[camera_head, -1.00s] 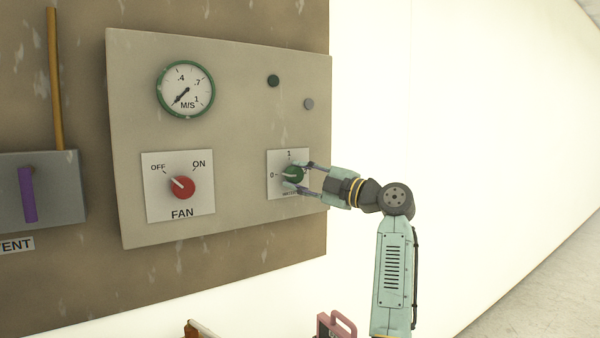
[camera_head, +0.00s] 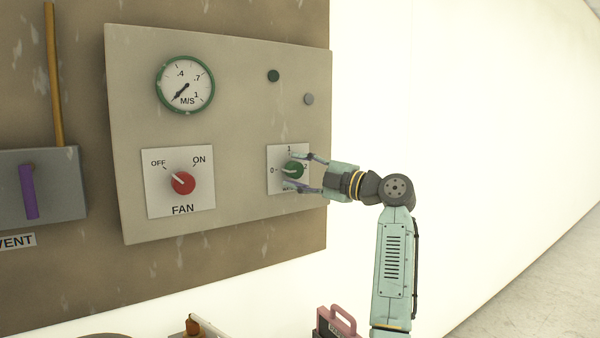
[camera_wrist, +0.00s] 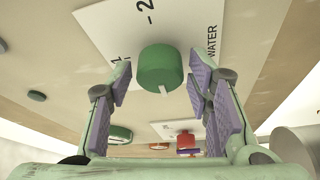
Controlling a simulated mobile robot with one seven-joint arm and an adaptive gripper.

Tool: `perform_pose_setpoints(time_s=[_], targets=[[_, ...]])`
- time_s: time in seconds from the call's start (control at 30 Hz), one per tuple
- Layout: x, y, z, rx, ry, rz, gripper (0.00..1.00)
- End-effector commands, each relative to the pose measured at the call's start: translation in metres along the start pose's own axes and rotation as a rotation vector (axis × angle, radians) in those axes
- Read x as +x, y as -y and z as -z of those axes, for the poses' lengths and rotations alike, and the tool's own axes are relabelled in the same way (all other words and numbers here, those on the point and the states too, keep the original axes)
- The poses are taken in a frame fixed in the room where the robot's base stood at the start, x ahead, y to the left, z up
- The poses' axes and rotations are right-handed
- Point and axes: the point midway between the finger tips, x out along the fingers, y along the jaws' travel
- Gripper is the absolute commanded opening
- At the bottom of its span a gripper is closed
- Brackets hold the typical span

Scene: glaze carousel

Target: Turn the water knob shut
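The green water knob (camera_head: 292,170) sits on a white plate (camera_head: 273,152) marked 0, 1 and 2, at the lower right of the panel. Its white pointer faces left, toward the 0. In the wrist view the knob (camera_wrist: 160,67) shows its white mark at the bottom, on the side away from the 2. My gripper (camera_head: 300,170) is open, with one finger above and one below the knob.
The grey panel (camera_head: 240,130) also bears a red fan knob (camera_head: 183,183) pointing to OFF, a green-rimmed gauge (camera_head: 185,84) and two small round buttons (camera_head: 273,76). A purple vent lever (camera_head: 28,190) is at the far left. A pink-handled case (camera_head: 337,322) is below.

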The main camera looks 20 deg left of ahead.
Motion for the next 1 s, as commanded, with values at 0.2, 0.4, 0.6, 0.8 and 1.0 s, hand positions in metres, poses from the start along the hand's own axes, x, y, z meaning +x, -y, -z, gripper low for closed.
perform_pose_setpoints(time_s=[0.2, 0.4, 0.6, 0.8, 1.0], targets=[[0.000, 0.000, 0.000, 0.001, 0.000, 0.000, 0.54], [-0.003, 0.000, -0.001, 0.001, 0.001, -0.001, 0.54], [-0.030, 0.000, -0.002, 0.001, 0.004, -0.003, 0.54], [-0.074, 0.000, -0.002, 0.001, 0.004, -0.003, 0.54], [-0.107, 0.000, -0.001, 0.001, 0.002, -0.001, 0.54]])
